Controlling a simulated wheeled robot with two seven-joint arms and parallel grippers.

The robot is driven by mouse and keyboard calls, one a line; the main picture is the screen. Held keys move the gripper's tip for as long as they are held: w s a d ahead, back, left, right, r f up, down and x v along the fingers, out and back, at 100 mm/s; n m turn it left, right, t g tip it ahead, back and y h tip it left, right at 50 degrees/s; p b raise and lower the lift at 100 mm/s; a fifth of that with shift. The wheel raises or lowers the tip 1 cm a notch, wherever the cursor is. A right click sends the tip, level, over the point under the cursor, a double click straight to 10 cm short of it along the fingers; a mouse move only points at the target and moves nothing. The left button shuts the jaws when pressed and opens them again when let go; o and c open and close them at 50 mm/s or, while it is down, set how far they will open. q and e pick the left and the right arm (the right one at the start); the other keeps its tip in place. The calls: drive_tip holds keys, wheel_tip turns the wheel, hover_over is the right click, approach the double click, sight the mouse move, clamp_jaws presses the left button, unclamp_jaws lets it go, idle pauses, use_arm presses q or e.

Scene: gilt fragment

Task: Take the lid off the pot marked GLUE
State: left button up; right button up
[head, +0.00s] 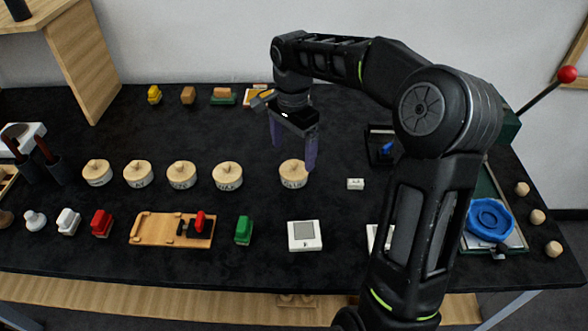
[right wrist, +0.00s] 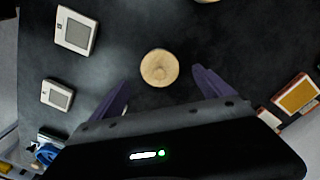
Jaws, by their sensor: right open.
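Several pale wooden pots with knobbed lids stand in a row. The rightmost one (head: 293,174) is set apart from the others, with its lid on; the small dark lettering on its front may read GLUE, but it is too small to be sure. My right gripper (head: 294,157) is open and empty, pointing down just above and behind this pot. In the right wrist view, the round lid (right wrist: 160,68) lies between and slightly beyond the two spread fingertips (right wrist: 161,82), touching neither. My left gripper is not in view.
The other lidded pots (head: 228,176) stand to the left on the dark table. In front are a wooden tray (head: 155,230), a green block (head: 243,230) and a white square device (head: 304,236). A blue round piece (head: 490,220) lies at the right. Bare table surrounds the rightmost pot.

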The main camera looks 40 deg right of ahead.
sight(294, 162)
wheel_tip(294, 162, down, 5)
drive_tip(key=shift+d+f+p, duration=0.1)
drive_tip(key=shift+d+p, duration=0.05)
drive_tip(key=shift+p, duration=0.4)
drive_tip(key=shift+c, duration=0.5)
drive_tip(key=c, duration=1.3)
wheel_tip(294, 162, up, 10)
drive_tip(key=shift+r+b, duration=0.1)
drive_tip(key=shift+b, duration=0.4)
